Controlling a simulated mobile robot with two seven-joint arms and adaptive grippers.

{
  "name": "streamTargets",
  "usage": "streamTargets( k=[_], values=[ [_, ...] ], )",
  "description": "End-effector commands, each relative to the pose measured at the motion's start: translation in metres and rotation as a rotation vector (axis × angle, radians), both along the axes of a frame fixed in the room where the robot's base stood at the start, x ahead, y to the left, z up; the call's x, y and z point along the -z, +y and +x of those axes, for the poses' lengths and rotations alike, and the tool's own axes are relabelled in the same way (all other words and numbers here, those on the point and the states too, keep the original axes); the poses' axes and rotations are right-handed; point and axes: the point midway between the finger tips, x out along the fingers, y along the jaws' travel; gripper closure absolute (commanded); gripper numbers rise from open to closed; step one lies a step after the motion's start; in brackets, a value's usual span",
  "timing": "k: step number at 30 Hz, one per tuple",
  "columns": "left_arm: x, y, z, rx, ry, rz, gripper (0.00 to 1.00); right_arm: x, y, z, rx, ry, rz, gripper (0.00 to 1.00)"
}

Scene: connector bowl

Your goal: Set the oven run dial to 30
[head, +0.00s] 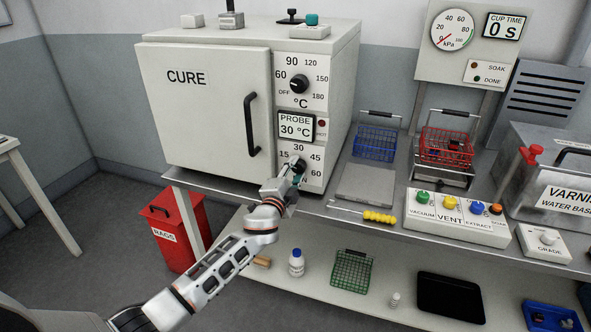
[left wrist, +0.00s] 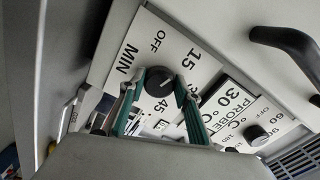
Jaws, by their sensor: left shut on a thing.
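The oven, marked CURE (head: 207,110), stands at the back left with its door shut. Its lower dial is the run dial (head: 299,162), a black knob with minute marks 15, 30, 45 and 60 around it. My left gripper (head: 296,172) reaches up to this dial from below and is shut on it. In the left wrist view the green-lined fingers (left wrist: 166,98) lie on either side of the black run dial (left wrist: 158,78). The labels OFF, 15, 45 and MIN show there. I cannot read for certain which mark the pointer faces.
Above the run dial are the PROBE display (head: 295,126), reading 30 °C, and the temperature dial (head: 299,84). The door handle (head: 252,125) juts out to the left.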

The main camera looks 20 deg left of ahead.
Motion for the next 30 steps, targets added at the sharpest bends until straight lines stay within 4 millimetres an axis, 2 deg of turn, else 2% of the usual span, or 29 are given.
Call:
streamTargets(
  k=[21,30],
  values=[
    [-0.004,0.000,0.000,0.000,-0.023,0.684,0.89,-0.022,0.000,0.001,0.000,-0.004,0.001,1.00],
    [-0.005,-0.001,0.000,0.001,-0.032,0.934,0.89,-0.016,-0.011,-0.004,0.016,0.022,-0.015,1.00]
  ],
)
